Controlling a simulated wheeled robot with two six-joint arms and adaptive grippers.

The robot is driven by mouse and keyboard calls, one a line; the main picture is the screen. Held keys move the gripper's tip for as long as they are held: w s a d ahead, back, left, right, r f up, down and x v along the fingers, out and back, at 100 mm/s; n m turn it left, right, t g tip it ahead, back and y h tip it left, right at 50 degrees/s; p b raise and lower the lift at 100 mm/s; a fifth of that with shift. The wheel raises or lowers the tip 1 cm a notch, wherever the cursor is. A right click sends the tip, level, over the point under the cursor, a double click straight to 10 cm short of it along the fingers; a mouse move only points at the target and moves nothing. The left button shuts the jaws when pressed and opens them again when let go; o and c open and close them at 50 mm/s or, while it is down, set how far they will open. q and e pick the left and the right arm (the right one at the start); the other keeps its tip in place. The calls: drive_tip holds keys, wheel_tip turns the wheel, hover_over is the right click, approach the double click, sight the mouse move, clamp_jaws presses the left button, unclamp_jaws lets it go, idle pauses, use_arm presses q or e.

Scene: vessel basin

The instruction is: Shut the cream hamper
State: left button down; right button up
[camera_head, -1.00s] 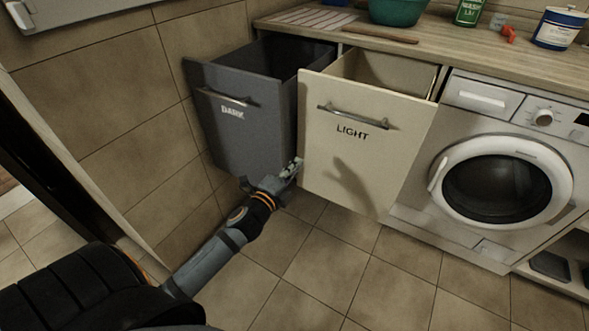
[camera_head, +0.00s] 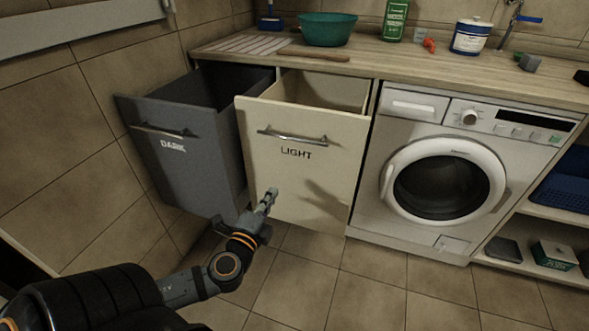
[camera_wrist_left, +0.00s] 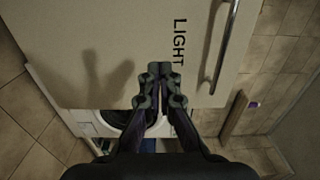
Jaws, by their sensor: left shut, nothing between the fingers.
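The cream hamper (camera_head: 304,172), marked LIGHT, stands pulled out from under the counter, its open top showing behind the front panel. Its bar handle (camera_head: 291,137) runs across the upper front. My left gripper (camera_head: 270,194) is shut and empty in front of the lower left part of the cream panel. In the left wrist view the closed fingertips (camera_wrist_left: 159,68) show against the cream panel (camera_wrist_left: 110,40), below the LIGHT lettering, with the handle (camera_wrist_left: 217,50) to the right. Whether they touch the panel I cannot tell. My right gripper is not in view.
A grey hamper (camera_head: 188,160) marked DARK also stands pulled out, just left of the cream one. A washing machine (camera_head: 398,219) is to the right. The counter (camera_head: 390,67) above holds a green basin (camera_head: 327,29) and bottles. The tiled floor in front is clear.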

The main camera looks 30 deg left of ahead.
sight(291, 162)
use_arm(q)
drive_tip(key=b+x, duration=0.2)
drive_tip(key=x, duration=0.9)
drive_tip(key=shift+w+b, duration=0.2)
drive_tip(key=shift+b, duration=0.1)
drive_tip(key=shift+w+a, duration=0.1)
drive_tip(key=shift+w, duration=0.4)
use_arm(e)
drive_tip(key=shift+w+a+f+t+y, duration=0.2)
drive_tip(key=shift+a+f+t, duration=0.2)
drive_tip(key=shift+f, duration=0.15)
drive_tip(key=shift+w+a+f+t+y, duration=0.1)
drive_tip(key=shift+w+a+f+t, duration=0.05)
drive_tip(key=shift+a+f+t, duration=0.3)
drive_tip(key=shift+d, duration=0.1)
